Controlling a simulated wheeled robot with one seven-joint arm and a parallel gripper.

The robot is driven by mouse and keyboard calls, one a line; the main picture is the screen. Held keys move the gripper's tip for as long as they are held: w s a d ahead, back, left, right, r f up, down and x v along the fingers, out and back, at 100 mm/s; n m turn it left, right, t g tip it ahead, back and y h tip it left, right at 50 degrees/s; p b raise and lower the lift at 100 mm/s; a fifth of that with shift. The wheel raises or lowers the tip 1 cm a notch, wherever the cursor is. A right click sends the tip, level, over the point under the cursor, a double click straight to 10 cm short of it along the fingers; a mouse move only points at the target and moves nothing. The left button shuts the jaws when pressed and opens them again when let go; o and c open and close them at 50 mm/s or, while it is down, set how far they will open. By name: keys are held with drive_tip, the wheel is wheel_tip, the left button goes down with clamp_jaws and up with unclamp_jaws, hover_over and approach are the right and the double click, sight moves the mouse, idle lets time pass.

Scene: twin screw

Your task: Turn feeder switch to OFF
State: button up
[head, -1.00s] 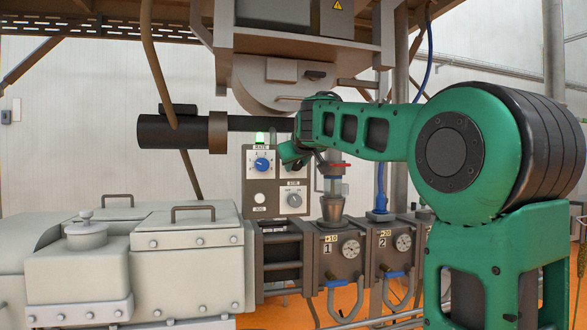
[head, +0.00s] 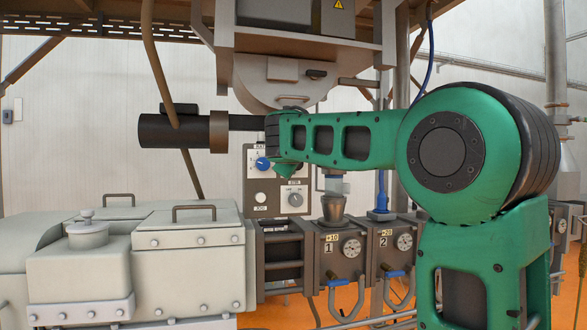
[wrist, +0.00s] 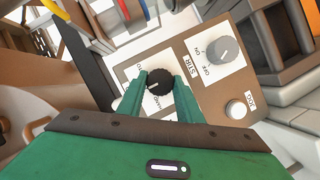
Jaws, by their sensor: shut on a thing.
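In the wrist view my gripper (wrist: 160,79) has its two green fingers on either side of a black knob (wrist: 160,84), closed on it. The knob's white mark points to the left of the picture. A label reading HAND is partly covered by a finger, and the other lettering is unclear. I cannot read a feeder label. In the head view the control panel (head: 278,205) stands behind my arm. My green wrist covers its upper right part, and the black knob and fingertips are hidden there.
Beside the black knob is a grey STIR knob (wrist: 222,50) with ON and OFF marks, and a white JOG button (wrist: 236,109). A blue knob (head: 263,163) is at the panel's upper left. Grey housings (head: 190,240) and numbered blocks (head: 343,262) stand below.

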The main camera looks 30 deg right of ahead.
drive_tip(key=shift+w+a+f, duration=0.1)
drive_tip(key=shift+a, duration=0.1)
drive_tip(key=o, duration=1)
drive_tip(key=shift+o, duration=0.2)
drive_tip(key=shift+d, duration=0.1)
drive_tip(key=v, duration=1)
drive_tip(key=shift+s+a, duration=0.25)
drive_tip(key=shift+s, duration=0.05)
